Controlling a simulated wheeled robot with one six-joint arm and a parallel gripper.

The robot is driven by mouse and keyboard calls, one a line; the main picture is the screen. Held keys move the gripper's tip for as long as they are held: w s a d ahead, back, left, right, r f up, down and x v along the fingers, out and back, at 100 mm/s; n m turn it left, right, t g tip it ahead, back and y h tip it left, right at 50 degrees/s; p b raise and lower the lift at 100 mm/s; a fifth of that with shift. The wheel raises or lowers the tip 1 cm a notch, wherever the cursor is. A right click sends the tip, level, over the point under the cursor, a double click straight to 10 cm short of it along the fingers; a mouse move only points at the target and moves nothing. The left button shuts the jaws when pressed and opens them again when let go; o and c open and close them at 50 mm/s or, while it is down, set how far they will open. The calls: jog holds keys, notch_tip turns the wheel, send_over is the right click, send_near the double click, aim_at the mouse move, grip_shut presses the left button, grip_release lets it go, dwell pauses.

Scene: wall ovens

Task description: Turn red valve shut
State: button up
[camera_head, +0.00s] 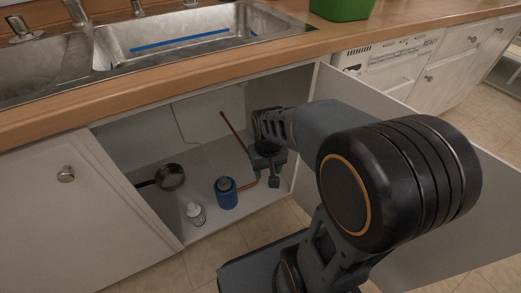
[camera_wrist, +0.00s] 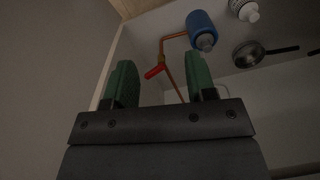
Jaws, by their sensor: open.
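The red valve handle (camera_wrist: 154,72) shows in the wrist view, on a brass fitting of a copper pipe (camera_wrist: 174,37). It appears between my two green fingers in the picture, apart from both and beyond their tips. My gripper (camera_wrist: 160,58) is open and empty. In the head view my gripper (camera_head: 266,178) is inside the open cabinet under the sink, at its right side. The copper pipe (camera_head: 233,130) runs down behind it there. The valve handle is hidden behind my gripper in the head view.
On the cabinet floor are a blue container (camera_head: 227,195), a small white bottle (camera_head: 195,213) and a dark pan (camera_head: 170,177). The right cabinet wall (camera_head: 304,130) stands close to my gripper. The countertop (camera_head: 200,73) overhangs the opening. The open cabinet door (camera_head: 430,225) is behind my arm.

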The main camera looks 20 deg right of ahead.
jog(key=w+d+f+m+p, duration=0.1)
jog(key=w+d+f+m, duration=0.3)
jog(key=w, duration=0.5)
jog(key=w+d+f+m+p, duration=0.1)
jog(key=w+d+f+m, duration=0.25)
jog(key=w, duration=0.45)
jog(key=w+d+f+m+p, duration=0.1)
jog(key=w+d+f+m, duration=0.35)
jog(key=w, duration=0.45)
jog(key=shift+n, duration=0.3)
jog(key=f+b, duration=0.1)
jog(key=f, duration=0.3)
jog(key=f+b, duration=0.2)
jog(key=f, duration=0.2)
jog(key=a+f+b, duration=0.1)
jog(key=f, duration=0.4)
jog(key=shift+f+b, duration=0.1)
jog(key=shift+b, duration=0.2)
jog(key=shift+c, duration=0.4)
grip_shut()
